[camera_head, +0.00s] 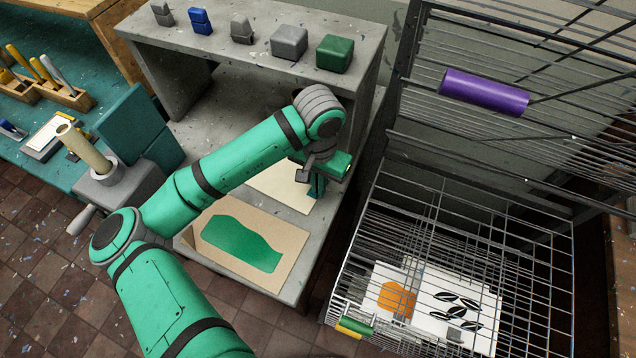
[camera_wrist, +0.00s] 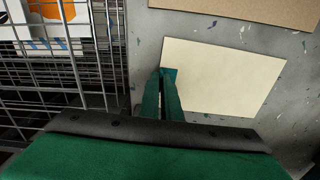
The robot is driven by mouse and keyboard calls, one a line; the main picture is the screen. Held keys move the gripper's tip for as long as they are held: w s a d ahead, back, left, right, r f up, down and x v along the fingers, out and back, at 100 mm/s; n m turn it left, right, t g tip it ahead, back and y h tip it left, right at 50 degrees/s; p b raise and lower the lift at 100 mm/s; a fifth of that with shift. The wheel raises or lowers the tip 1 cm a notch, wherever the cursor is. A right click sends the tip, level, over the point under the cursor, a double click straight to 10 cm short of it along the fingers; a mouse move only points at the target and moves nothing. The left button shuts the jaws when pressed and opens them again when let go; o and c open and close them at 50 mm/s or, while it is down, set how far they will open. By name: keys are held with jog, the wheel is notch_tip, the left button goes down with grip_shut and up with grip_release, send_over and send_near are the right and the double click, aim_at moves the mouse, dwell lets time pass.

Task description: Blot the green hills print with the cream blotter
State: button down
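The green hills print (camera_head: 240,243) is a green shape on a tan board (camera_head: 205,258), lying on the grey bench. The board's edge shows at the top of the wrist view (camera_wrist: 240,5). The cream blotter (camera_head: 284,190) is a pale flat sheet behind the print, partly hidden by my arm; in the wrist view it shows whole (camera_wrist: 222,75) except near the fingers. My gripper (camera_head: 317,188) is at the blotter's right edge. Its fingers (camera_wrist: 168,76) are close together at that edge, seemingly shut on it. Any gap under the sheet is not visible.
A wire rack (camera_head: 460,230) with an orange print and a leaf print stands close on the right, its upper screen (camera_head: 570,75) raised with a purple roller-like bar (camera_head: 484,92). A grey shelf (camera_head: 240,30) holds several small blocks. A press-like device (camera_head: 115,185) stands left.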

jog(key=shift+d+r, duration=0.1)
jog(key=shift+r, duration=0.05)
jog(key=shift+r, duration=1.85)
jog(key=shift+a, duration=0.2)
